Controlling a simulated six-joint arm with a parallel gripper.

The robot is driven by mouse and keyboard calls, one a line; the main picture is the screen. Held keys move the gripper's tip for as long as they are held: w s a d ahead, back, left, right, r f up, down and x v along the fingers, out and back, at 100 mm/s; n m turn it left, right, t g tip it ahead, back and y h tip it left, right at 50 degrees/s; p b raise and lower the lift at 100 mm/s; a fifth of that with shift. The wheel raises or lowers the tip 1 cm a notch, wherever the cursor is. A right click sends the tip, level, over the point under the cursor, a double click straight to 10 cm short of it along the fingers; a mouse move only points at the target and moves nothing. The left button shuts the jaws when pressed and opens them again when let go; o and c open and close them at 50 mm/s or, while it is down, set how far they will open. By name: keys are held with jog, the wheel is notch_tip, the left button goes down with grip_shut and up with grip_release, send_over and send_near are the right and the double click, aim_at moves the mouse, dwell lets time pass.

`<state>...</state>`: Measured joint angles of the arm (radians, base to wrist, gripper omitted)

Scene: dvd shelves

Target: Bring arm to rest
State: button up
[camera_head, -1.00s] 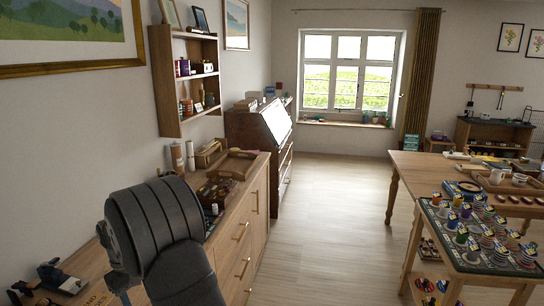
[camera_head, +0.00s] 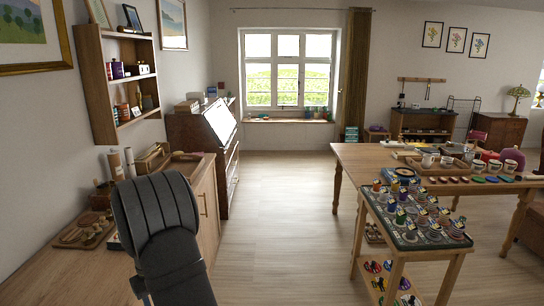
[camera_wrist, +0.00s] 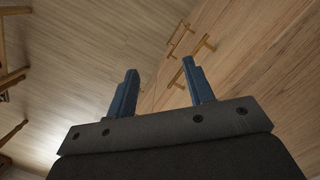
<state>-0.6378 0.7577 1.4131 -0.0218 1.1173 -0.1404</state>
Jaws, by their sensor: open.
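My gripper (camera_wrist: 163,90) shows in the wrist view with its two blue fingers spread apart and nothing between them. Beyond the fingers are the wooden front of a cabinet with bar handles (camera_wrist: 184,42) and the pale wood floor (camera_wrist: 90,45). In the head view my dark grey arm stands at the lower left, in front of the long wooden sideboard (camera_head: 205,200).
A wall shelf (camera_head: 100,95) hangs above the sideboard, which bears a wooden tray (camera_head: 85,232) and other small items. A display table (camera_head: 395,255) with many small goods stands at right, by a larger wooden table (camera_head: 350,155). The floor (camera_head: 275,220) between is clear.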

jog(key=w+d+f+m, duration=0.2)
jog(key=d, duration=0.5)
jog(key=w+d+f+m, duration=0.2)
jog(key=w+d, duration=0.1)
jog(key=d, duration=0.4)
jog(key=shift+d+y, duration=0.15)
jog(key=shift+y, duration=0.15)
jog(key=shift+f, duration=0.1)
